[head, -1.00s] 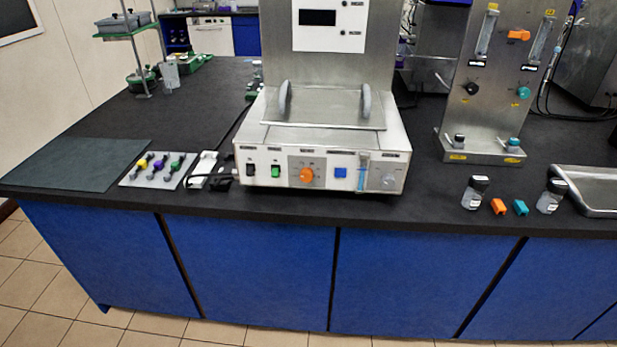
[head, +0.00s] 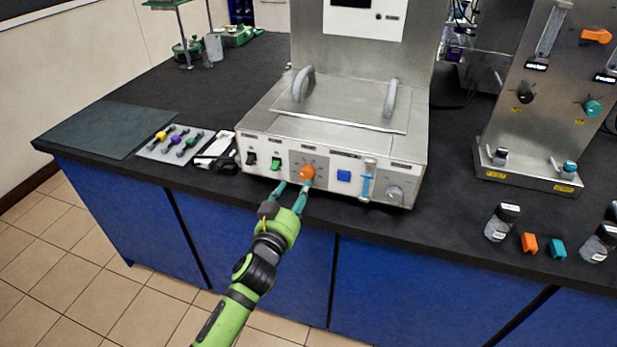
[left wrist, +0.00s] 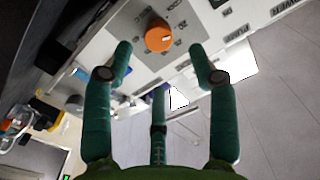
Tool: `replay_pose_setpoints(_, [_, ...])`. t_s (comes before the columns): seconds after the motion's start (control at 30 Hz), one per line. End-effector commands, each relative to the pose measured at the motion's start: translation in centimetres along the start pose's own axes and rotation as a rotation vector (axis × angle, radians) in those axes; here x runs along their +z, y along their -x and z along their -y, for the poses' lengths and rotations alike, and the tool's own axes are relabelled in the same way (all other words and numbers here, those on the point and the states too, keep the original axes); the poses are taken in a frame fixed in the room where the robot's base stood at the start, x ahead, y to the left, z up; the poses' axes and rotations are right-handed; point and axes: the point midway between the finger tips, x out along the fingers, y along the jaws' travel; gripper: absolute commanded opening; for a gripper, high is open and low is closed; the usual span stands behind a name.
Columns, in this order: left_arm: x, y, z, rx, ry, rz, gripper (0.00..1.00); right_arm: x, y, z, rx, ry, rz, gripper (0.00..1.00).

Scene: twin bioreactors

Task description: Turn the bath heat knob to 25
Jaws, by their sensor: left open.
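The orange bath heat knob (head: 307,172) sits on a grey dial plate on the front panel of the white and steel bath unit (head: 330,128). My left gripper (head: 293,186) is in front of the panel, its teal fingers pointing at the knob. In the left wrist view the knob (left wrist: 159,38) shows beyond the fingertips, between their lines, with a pale mark on its face. The left gripper (left wrist: 157,62) is open and empty, and its fingers look apart from the knob. The dial numbers are too small and tilted to read surely. My right gripper is not in view.
A green switch (head: 275,163) is left of the knob and a blue button (head: 343,175) is right of it. A grey knob (head: 395,193) sits farther right. A tray of coloured pieces (head: 176,143) lies left of the unit. Bottles stand on the right.

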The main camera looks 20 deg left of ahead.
Motion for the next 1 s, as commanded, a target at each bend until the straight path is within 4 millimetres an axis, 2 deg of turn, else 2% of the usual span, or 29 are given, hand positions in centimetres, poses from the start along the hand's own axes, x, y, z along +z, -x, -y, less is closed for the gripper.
replay_pose_setpoints(0.17, [-0.2,-2.9,-0.1,0.001,0.001,-0.001,0.58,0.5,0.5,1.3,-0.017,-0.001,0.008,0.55])
replay_pose_setpoints(0.33, [-0.1,-4.8,-0.1,0.001,0.001,0.0,0.58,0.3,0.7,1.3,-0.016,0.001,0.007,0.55])
replay_pose_setpoints(0.5, [0.0,-5.5,-0.1,0.001,0.001,0.001,0.58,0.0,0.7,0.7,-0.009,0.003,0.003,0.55])
replay_pose_setpoints(0.73, [0.0,-5.6,-0.1,0.001,0.001,0.001,0.58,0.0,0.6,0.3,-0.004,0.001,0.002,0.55])
replay_pose_setpoints(0.77, [0.0,-5.6,-0.1,0.001,0.001,0.001,0.5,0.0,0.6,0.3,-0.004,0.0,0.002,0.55])
replay_pose_setpoints(0.8, [0.0,-5.5,-0.1,0.002,0.001,0.001,0.34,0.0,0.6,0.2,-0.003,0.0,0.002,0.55])
replay_pose_setpoints(0.87, [0.0,-5.5,-0.1,0.002,0.001,0.001,0.1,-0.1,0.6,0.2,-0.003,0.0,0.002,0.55])
replay_pose_setpoints(0.9, [0.0,-5.5,-0.1,0.002,0.001,0.001,0.02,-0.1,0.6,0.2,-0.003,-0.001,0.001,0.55])
replay_pose_setpoints(1.0, [0.0,-5.5,-0.1,0.002,0.001,0.0,0.02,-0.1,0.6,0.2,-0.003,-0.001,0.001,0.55])
